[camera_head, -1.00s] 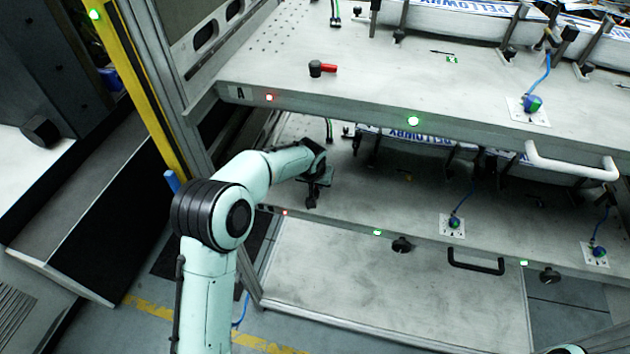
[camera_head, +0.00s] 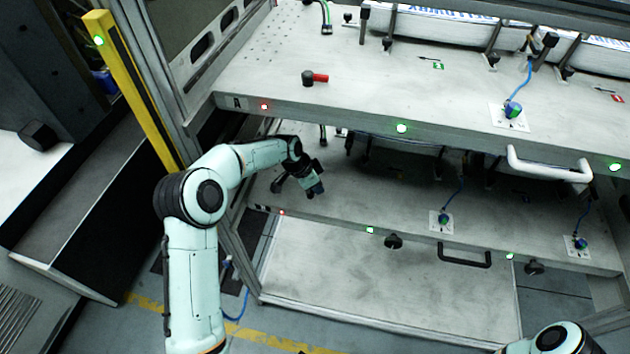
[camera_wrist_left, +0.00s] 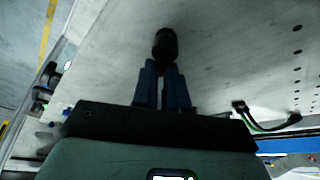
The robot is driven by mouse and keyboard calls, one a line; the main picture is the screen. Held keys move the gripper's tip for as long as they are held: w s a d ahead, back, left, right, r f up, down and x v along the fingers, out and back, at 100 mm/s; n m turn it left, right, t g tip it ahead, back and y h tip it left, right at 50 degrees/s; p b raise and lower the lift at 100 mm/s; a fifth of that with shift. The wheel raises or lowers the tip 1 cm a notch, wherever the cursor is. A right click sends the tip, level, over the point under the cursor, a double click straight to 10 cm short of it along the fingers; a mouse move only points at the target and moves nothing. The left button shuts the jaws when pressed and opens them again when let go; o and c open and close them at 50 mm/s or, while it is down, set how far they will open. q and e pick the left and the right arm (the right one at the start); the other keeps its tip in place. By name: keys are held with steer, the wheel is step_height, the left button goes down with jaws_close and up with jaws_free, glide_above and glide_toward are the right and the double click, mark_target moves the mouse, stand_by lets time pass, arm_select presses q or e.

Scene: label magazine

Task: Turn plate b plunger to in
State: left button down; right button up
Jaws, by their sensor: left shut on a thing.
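The lower plate (camera_head: 345,205), below the plate marked A, looks like plate b; its label is too small to read. My left gripper (camera_head: 316,189) is low over its left part. In the left wrist view the two blue fingers (camera_wrist_left: 164,72) are shut on the plunger, whose dark round knob (camera_wrist_left: 165,43) shows at the fingertips. The plunger's stem and base are mostly hidden, so I cannot tell its turn position. On the upper plate (camera_head: 270,60) a similar plunger with a black knob and red handle (camera_head: 314,78) points right. My right gripper is out of view.
A yellow post (camera_head: 130,90) and the frame stand left of the plates. A white handle (camera_head: 548,165) and a black handle (camera_head: 464,257) stick out in front. Blue cables with connectors (camera_head: 441,220) stand on the lower plate. The upper plate overhangs the lower one.

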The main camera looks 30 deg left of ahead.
arm_select(q)
steer(key=m, duration=0.1)
steer(key=m+g+h+p, duration=0.1)
steer(key=m, duration=0.1)
steer(key=shift+s+d+r+m+p, duration=0.1)
steer(key=shift+s+d+m+p, duration=0.1)
steer(key=shift+m+p, duration=0.1)
steer(key=shift+s+m+g+p, duration=0.25)
steer(key=shift+m+g+p, duration=0.55)
steer(key=shift+m, duration=0.9)
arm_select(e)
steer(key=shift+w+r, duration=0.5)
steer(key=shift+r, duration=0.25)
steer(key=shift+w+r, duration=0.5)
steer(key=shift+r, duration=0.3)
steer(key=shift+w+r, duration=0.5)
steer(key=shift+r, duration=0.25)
arm_select(q)
steer(key=c, duration=1.2)
jaws_free()
steer(key=shift+o, duration=0.2)
